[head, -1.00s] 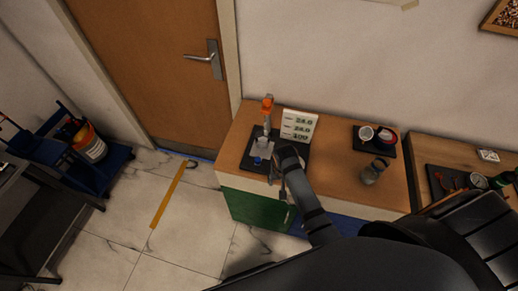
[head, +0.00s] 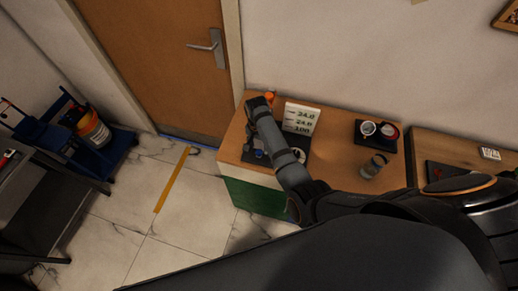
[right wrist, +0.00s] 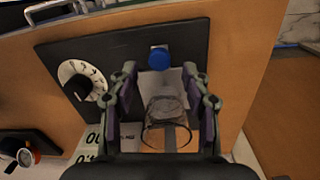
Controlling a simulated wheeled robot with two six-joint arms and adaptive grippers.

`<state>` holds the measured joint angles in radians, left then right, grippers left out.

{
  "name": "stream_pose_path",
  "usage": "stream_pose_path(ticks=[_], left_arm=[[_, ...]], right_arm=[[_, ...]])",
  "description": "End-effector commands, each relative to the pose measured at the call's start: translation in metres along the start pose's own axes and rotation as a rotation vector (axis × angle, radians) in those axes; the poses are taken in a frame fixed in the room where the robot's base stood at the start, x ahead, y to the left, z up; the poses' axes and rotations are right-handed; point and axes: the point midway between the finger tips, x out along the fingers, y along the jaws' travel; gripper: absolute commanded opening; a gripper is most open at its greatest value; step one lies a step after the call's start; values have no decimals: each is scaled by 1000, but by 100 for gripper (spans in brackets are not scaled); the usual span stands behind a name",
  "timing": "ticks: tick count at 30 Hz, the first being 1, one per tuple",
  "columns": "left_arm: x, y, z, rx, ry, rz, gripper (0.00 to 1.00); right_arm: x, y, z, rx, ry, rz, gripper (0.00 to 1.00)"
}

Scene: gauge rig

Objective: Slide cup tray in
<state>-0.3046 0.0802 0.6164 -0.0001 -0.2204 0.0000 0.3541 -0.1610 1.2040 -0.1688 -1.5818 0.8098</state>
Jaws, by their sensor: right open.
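The gauge rig's black base (right wrist: 125,45) lies on the wooden bench top. In the right wrist view a pale plate (right wrist: 178,83) carries a grey, see-through, cup-like cylinder (right wrist: 166,108); I cannot tell for sure which part is the cup tray. A blue knob (right wrist: 159,59) sits beside the plate. My right gripper (right wrist: 160,78) is open above the rig, its fingers on either side of the plate and cylinder in that picture. Contact is unclear. In the head view my right arm hides most of the rig; its orange top (head: 270,97) shows. My left gripper is out of view.
A white dial (right wrist: 83,79) sits on the base. A numbered sign (head: 300,118) stands beside the rig. A black tray (head: 376,144) with round containers and a glass jar (head: 374,166) are to the right. The door side has open floor.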

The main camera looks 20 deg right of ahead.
Motion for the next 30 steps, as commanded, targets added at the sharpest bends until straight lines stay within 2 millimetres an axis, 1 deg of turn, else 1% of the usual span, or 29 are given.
stream_pose_path(ticks=[1, 2, 4, 7, 15, 24, 26, 30], left_arm=[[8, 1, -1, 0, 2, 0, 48], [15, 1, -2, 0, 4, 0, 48], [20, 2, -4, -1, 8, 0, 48], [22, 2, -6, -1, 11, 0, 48], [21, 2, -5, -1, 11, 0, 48], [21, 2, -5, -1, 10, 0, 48], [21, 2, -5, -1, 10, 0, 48], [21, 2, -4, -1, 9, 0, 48]], right_arm=[[13, 1, 0, 0, -1, 2, 49], [20, 0, 0, 1, 0, 0, 49], [26, 0, 0, 0, 1, 0, 49], [29, 0, 0, 0, 1, -1, 49], [28, 0, 0, 0, 1, -1, 49], [28, 0, 0, 0, 0, 0, 8], [28, 0, 0, 0, 0, 0, 0], [28, 0, 0, 0, 1, 0, 0]])
